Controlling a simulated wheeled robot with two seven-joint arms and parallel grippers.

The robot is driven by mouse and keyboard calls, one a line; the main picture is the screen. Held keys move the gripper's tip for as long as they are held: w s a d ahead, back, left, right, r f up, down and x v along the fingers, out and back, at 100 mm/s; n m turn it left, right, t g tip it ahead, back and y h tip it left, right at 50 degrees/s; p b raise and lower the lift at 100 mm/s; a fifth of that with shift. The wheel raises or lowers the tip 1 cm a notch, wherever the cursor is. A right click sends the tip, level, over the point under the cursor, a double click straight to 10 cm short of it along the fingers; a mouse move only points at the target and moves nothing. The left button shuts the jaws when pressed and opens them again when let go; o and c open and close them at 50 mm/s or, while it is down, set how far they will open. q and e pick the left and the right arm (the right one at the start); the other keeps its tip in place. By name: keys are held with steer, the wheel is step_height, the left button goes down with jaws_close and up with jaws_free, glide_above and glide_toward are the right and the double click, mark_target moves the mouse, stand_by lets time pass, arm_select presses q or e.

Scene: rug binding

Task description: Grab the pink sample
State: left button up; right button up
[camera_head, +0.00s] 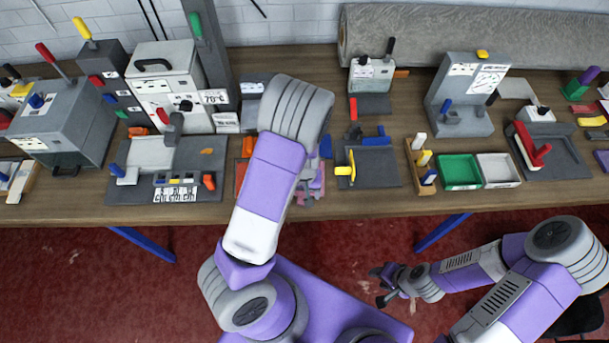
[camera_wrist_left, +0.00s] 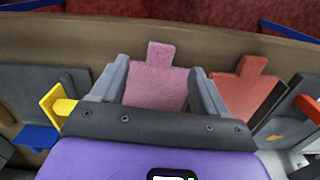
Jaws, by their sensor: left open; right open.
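The pink sample (camera_wrist_left: 158,82) is a flat plate with a narrow tab. In the left wrist view it lies near the table's edge, with its tab towards that edge. My left gripper (camera_wrist_left: 160,72) is open, with one finger on each side of the pink sample's body. I cannot tell whether the fingers touch it. In the head view my left arm hides most of the sample and of the left gripper (camera_head: 309,190). My right gripper (camera_head: 385,284) is open and empty, low over the red floor in front of the table.
A red-orange sample (camera_wrist_left: 246,88) lies right of the pink one in the left wrist view. A yellow-handled tool (camera_wrist_left: 58,104) stands to the left. In the head view, green (camera_head: 460,171) and white (camera_head: 498,170) trays sit further right. Bench devices crowd the table's back.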

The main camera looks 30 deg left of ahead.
mark_target(303, 203)
arm_select(q)
steer(key=shift+w+a+f, duration=0.1)
steer(key=shift+w+f, duration=0.05)
steer(key=shift+f, duration=0.05)
step_height(303, 203, down, 7)
steer(key=shift+a+r+b, duration=0.1)
steer(key=shift+b, duration=0.3)
steer(key=shift+c, duration=0.4)
steer(key=c, duration=1.1)
steer(key=shift+r, duration=0.1)
